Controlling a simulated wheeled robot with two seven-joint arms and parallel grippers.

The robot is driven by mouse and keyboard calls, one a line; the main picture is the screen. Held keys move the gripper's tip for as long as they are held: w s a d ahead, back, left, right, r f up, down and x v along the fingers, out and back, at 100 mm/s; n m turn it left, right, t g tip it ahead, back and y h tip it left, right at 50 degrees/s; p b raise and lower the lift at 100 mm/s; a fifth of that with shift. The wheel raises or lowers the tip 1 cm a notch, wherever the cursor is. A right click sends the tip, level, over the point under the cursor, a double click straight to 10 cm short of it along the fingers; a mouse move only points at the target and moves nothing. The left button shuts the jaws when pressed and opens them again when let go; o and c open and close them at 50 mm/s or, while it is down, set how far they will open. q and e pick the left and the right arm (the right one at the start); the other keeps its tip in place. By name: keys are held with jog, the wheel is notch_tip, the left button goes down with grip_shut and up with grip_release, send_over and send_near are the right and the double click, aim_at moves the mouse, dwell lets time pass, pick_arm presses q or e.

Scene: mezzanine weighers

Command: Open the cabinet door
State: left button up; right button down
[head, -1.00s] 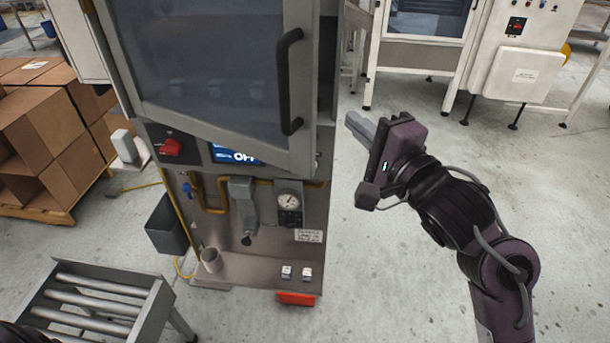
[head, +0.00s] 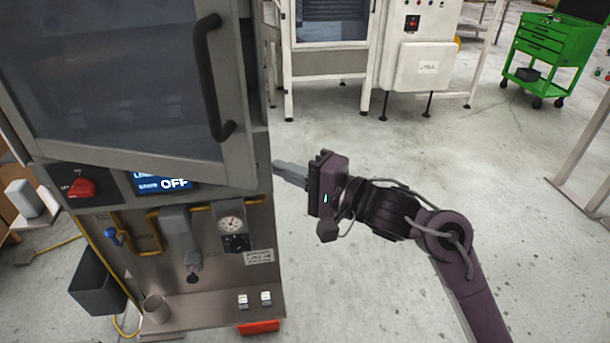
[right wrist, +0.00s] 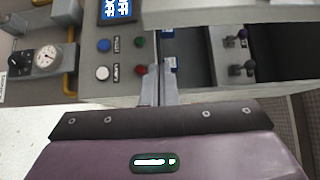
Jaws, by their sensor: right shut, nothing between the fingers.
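The grey cabinet door (head: 100,80) has a dark window and a curved black handle (head: 212,80) near its right edge. In the head view it stands slightly ajar, its lower right corner out from the cabinet front (head: 205,280). My right gripper (head: 276,168) is shut and empty, its fingertips beside the door's lower right corner, below the handle. In the right wrist view the fingers (right wrist: 158,85) point at the gap beside the button panel (right wrist: 110,62); whether they touch anything I cannot tell. My left gripper is out of view.
A dark bin (head: 97,282) is at lower left. Floor right of the cabinet is clear; a green tool cart (head: 548,45) stands far off.

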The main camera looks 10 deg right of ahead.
jog(key=a, duration=0.1)
jog(key=s+a+p, duration=0.1)
jog(key=a, duration=0.2)
jog(key=shift+s, duration=0.4)
jog(key=shift+d, duration=0.1)
